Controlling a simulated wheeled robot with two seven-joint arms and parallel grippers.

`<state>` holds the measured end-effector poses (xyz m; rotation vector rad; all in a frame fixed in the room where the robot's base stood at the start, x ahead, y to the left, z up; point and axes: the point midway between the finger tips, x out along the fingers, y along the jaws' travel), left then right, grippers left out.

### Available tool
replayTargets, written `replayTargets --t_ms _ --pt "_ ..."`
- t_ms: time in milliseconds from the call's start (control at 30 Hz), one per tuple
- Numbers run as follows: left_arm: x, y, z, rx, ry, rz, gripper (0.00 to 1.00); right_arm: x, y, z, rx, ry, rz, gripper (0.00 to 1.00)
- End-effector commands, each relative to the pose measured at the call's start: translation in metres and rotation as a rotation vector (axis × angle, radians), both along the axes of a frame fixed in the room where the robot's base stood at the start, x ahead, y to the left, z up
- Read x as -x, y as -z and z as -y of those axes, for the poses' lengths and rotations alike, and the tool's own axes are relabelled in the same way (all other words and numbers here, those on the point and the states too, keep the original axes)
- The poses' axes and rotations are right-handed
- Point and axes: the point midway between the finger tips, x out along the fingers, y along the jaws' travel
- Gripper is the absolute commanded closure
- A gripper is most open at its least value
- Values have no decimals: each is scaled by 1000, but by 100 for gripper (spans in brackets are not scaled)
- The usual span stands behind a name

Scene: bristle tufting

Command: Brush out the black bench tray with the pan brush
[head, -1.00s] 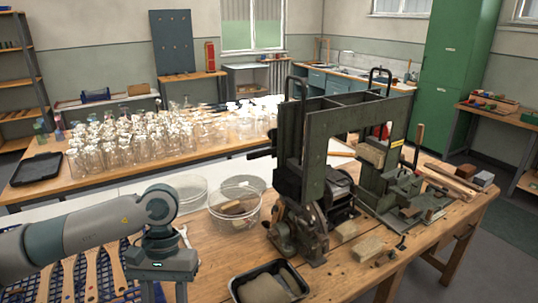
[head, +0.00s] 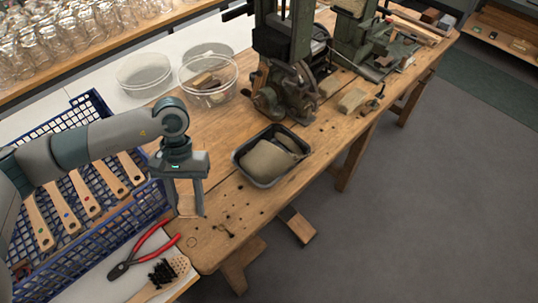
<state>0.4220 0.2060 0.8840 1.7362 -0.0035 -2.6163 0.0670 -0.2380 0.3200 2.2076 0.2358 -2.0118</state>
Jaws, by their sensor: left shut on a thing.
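A black tray (head: 239,166) sits on the wooden bench right of my left arm, with a tan mound in it and a smaller tan piece at its right. My left gripper (head: 187,212) points down over the bench, left of the tray and apart from it. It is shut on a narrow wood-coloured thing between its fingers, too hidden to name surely. A wooden brush piece (head: 180,265) with black bristles lies at the bottom, by the bench corner; I cannot tell whether it is the pan brush. My right gripper is out of view.
A blue crate (head: 135,219) of wooden-handled pieces stands at left, under my left arm. Red-handled pliers (head: 150,246) lie below it. Clear bowls (head: 209,78) and a dark machine (head: 286,88) stand behind the tray.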

Motion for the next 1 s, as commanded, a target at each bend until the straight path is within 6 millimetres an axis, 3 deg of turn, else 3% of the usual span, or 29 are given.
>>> replayTargets --t_ms 100,300,400,667,867,1000 --pt "1 2 0 0 1 1 78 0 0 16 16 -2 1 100" --pt "1 2 0 0 1 1 78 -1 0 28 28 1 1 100" --pt "1 2 0 0 1 1 78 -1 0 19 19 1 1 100" --pt "-3 2 3 0 -11 3 78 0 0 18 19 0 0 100" --pt "-27 0 19 -1 -91 14 78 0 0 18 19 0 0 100" --pt "-60 -4 42 -4 -205 24 78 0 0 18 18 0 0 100"
